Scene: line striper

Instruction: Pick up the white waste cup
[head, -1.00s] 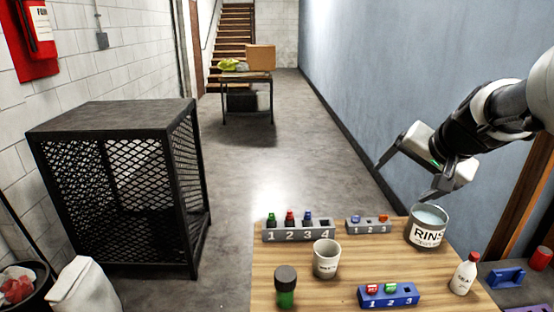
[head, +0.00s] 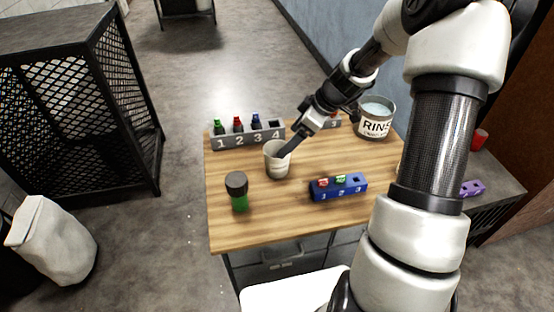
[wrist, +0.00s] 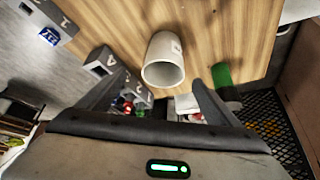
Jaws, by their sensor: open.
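The white waste cup (head: 276,166) stands upright on the wooden table (head: 260,229), left of the blue rack. My gripper (head: 288,150) reaches down to it from the upper right, and a dark finger overlaps the cup's rim in the head view. In the wrist view the cup (wrist: 165,58) lies just ahead of my gripper (wrist: 160,80), between the lines of the two spread fingers. My gripper is open and empty. I cannot tell whether a finger touches the cup.
A grey rack (head: 245,137) with small bottles stands behind the cup. A green bottle with a dark cap (head: 238,190) is front left, a blue rack (head: 338,187) front right. The rinse pot (head: 374,122) stands at the back right. The front table edge is clear.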

